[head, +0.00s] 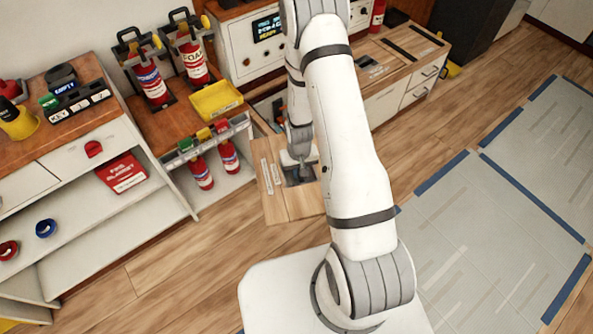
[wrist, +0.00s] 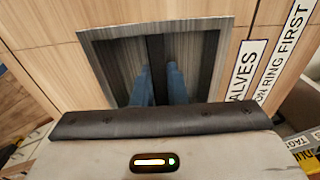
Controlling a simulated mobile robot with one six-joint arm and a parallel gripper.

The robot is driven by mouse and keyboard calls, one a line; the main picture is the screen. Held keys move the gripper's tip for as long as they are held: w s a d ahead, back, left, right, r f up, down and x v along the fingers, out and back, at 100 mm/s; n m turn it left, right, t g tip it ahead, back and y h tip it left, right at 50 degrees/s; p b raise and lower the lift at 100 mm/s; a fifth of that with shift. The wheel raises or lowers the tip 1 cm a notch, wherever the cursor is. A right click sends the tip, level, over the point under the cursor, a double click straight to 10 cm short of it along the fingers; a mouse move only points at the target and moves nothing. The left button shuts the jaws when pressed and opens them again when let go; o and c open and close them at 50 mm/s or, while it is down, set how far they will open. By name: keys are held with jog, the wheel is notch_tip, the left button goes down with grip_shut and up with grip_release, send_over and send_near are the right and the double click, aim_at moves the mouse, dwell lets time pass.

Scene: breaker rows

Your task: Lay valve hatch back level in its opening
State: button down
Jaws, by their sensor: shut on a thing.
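The valve hatch (head: 297,204) is a light wood panel with white label strips and a recessed grey pocket. It stands out in front of the middle counter, apparently swung out of level; its exact angle is hard to tell. In the wrist view the hatch (wrist: 55,70) fills most of the picture. A dark bar (wrist: 156,50) crosses its pocket. My gripper (wrist: 160,75) has its blue fingers inside the pocket, one each side of the bar, shut on it. In the head view my gripper (head: 300,174) is mostly hidden by my arm. The opening (head: 268,108) shows only partly behind my arm.
A yellow tray (head: 216,100) and fire extinguishers (head: 150,84) stand left of the opening. A control panel (head: 262,45) stands behind it. Wood floor (head: 160,275) is clear at the lower left.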

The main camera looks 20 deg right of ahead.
jog(key=shift+a, duration=0.15)
jog(key=w+f+b, duration=0.1)
jog(key=b, duration=0.4)
jog(key=shift+w+f, duration=0.25)
jog(key=shift+w, duration=0.15)
jog(key=w+b, duration=0.1)
jog(key=b, duration=0.4)
jog(key=w+f+b, duration=0.1)
jog(key=w+b, duration=0.1)
jog(key=b, duration=0.3)
jog(key=shift+w+f+t, duration=0.1)
jog(key=shift+t, duration=0.2)
jog(key=w+b, duration=0.1)
jog(key=b, duration=0.7)
jog(key=shift+w+f, duration=0.15)
jog(key=shift+f, duration=0.05)
jog(key=b, duration=0.6)
jog(key=shift+r+t, duration=0.15)
jog(key=shift+t, duration=0.25)
